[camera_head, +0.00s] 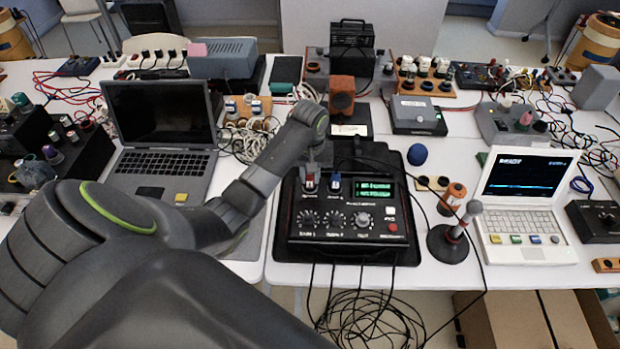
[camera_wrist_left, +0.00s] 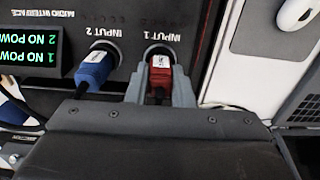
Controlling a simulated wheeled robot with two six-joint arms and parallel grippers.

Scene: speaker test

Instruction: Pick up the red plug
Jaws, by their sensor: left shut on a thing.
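The red plug (camera_wrist_left: 161,74) sits at the INPUT 1 socket of the black audio interface box (camera_head: 346,226). My left gripper (camera_wrist_left: 160,85) is shut on the red plug, with one grey finger on each side of it. In the head view the left gripper (camera_head: 312,168) reaches down to the box's upper left, and the red plug (camera_head: 309,184) shows just below it. A blue plug (camera_wrist_left: 92,72) is in the INPUT 2 socket beside it; it also shows in the head view (camera_head: 336,183). My right gripper is not in view.
A grey laptop (camera_head: 160,150) stands left of the box, and a white laptop (camera_head: 525,200) stands to the right. A microphone on a round base (camera_head: 449,243) is close to the box's right side. Black cables (camera_head: 365,318) hang off the table's front edge.

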